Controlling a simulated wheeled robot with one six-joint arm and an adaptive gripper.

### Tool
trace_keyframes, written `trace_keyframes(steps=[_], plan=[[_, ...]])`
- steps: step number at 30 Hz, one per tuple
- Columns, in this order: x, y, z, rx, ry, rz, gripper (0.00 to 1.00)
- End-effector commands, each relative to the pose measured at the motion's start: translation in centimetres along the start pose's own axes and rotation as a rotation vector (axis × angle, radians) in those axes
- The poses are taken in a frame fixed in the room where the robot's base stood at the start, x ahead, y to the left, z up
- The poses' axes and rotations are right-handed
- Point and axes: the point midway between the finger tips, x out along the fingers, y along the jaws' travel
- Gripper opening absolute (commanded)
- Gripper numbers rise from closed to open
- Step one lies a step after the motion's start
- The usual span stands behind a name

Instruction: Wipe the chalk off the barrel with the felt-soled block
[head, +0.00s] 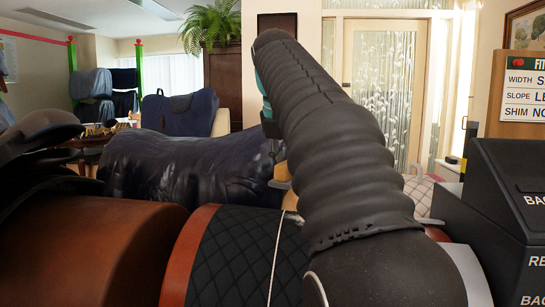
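A shiny black leather-covered barrel (170,165) lies across the middle of the head view. Its right end is hidden behind my arm. No chalk mark can be made out on its visible side. A dark part of my gripper (277,150) shows at the left edge of my arm, at the barrel's right end; its fingers are mostly hidden. Just below it are small tan pieces (284,180), perhaps the felt-soled block. I cannot tell whether the gripper holds them or whether they touch the barrel.
A brown rounded leather form (100,250) and a black quilted pad (235,250) fill the near foreground. A dark saddle (35,140) is at the left. Black lettered bins (505,200) stand at the right. A blue saddle pad (180,113) is behind the barrel.

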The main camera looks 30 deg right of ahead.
Motion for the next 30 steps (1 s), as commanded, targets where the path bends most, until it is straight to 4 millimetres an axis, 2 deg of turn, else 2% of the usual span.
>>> trace_keyframes(steps=[8, 18, 30], plan=[[1.5, 0.0, -0.7, -0.001, 0.001, 0.0, 0.0], [4.8, -0.1, -2.0, 0.002, 0.0, 0.0, 0.0], [5.5, -0.1, -2.3, 0.003, -0.001, 0.0, 0.0]])
